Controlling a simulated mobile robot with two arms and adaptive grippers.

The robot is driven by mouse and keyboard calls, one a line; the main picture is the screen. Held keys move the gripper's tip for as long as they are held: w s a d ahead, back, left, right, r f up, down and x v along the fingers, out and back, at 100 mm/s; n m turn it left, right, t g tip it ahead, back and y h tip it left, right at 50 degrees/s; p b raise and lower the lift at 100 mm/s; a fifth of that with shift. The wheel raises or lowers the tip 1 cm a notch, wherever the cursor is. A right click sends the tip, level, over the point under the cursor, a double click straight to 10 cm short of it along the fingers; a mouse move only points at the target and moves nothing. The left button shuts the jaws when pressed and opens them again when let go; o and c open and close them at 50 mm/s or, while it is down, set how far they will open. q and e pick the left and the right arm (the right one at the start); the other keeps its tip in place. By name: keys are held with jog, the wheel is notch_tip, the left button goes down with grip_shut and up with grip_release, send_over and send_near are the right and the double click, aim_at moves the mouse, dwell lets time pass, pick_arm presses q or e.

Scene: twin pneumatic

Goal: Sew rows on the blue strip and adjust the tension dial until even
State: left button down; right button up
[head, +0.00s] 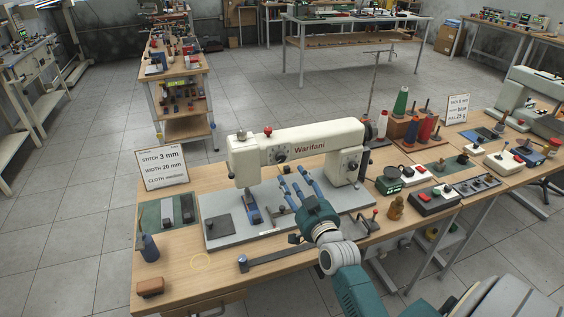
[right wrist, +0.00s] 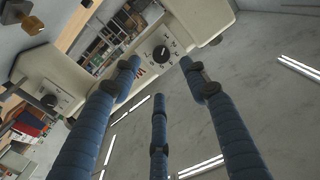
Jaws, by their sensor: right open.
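The cream sewing machine (head: 305,139) marked "Warifani" stands on a grey base plate (head: 225,238). A black dial (head: 281,155) is on its arm's front, and another dial (head: 351,166) is on the right column. A narrow dark-blue piece (head: 251,212), perhaps the blue strip, lies below the needle end. My right gripper (head: 292,186) has blue fingers spread in front of the machine. In the right wrist view the open, empty fingers (right wrist: 160,78) frame a black dial (right wrist: 160,53), apart from it. My left gripper is out of view.
A card (head: 162,167) reads stitch 3 mm, width 20 mm, cloth medium. Thread cones (head: 400,102) stand to the right.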

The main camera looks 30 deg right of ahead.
aim_at(281, 161)
jog(key=p+x, duration=0.1)
jog(key=x, duration=0.9)
jog(key=shift+w, duration=0.25)
jog(key=shift+a, duration=0.1)
jog(key=c, duration=1.1)
